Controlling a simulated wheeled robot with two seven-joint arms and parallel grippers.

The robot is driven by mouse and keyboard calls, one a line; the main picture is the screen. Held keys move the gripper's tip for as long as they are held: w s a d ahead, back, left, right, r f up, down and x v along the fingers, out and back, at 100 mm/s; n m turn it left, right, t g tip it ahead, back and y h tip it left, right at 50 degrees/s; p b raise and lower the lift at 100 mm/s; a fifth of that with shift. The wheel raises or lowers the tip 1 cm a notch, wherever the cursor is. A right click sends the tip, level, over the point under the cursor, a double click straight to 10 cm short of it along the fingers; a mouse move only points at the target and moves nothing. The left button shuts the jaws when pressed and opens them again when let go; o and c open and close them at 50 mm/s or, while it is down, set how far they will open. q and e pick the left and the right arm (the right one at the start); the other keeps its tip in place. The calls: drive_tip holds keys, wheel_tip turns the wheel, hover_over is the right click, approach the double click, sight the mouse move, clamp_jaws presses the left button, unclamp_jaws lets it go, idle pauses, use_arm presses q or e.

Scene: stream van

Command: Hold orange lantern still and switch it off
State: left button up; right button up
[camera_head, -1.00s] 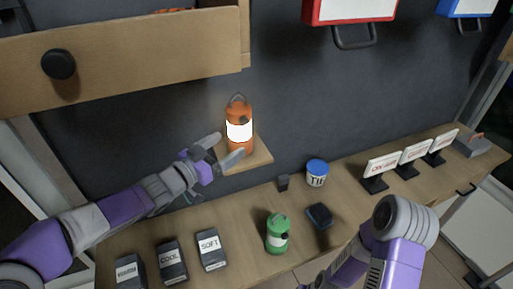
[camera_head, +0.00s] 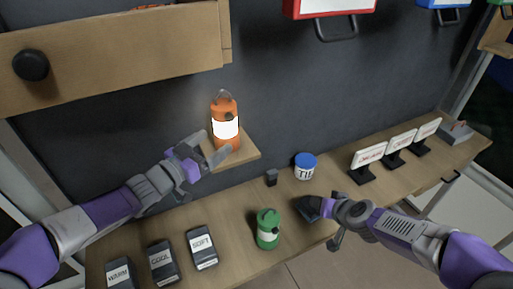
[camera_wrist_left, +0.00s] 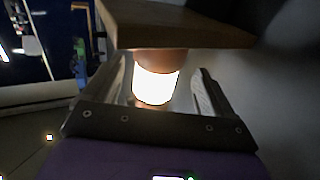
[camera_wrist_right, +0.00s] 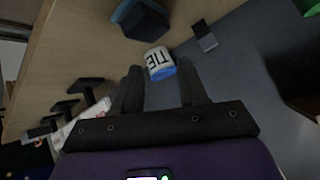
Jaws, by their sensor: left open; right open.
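The orange lantern (camera_head: 225,110) stands upright on a small wooden wall shelf (camera_head: 247,153), its white band glowing brightly. A small dark knob shows on its upper side. My left gripper (camera_head: 217,147) is open at the lantern's lower part. In the left wrist view the lantern (camera_wrist_left: 156,84) sits between the two spread fingers (camera_wrist_left: 160,88), with a gap on each side. My right gripper (camera_wrist_right: 161,80) is open and empty, low over the counter at the right; its fingers point toward the blue-lidded TIE tub (camera_wrist_right: 160,64) in the right wrist view.
A wooden cabinet (camera_head: 130,52) with a black knob overhangs at upper left.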

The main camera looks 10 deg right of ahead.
sight(231, 131)
use_arm(q)
drive_tip(key=shift+w+d, duration=0.15)
drive_tip(key=shift+d, duration=0.1)
drive_tip(key=x, duration=0.7)
use_arm(e)
drive_tip(key=s+a+r+n+t+y, duration=0.1)
drive_tip(key=a+r+n+t+y, duration=0.1)
drive_tip(key=a+r+n+t, duration=0.2)
drive_tip(key=s+a+r+n+t+y, duration=0.1)
drive_tip(key=a+r+n+t+y, duration=0.1)
drive_tip(key=a+r+n, duration=0.8)
drive_tip(key=a+r+t, duration=0.1)
drive_tip(key=a+r, duration=0.5)
drive_tip(key=r, duration=0.5)
drive_tip(key=shift+a+r+t, duration=0.3)
drive_tip(key=shift+a+t, duration=0.05)
drive_tip(key=shift+t, duration=0.05)
use_arm(q)
drive_tip(key=c, duration=0.9)
use_arm(e)
clamp_jaws()
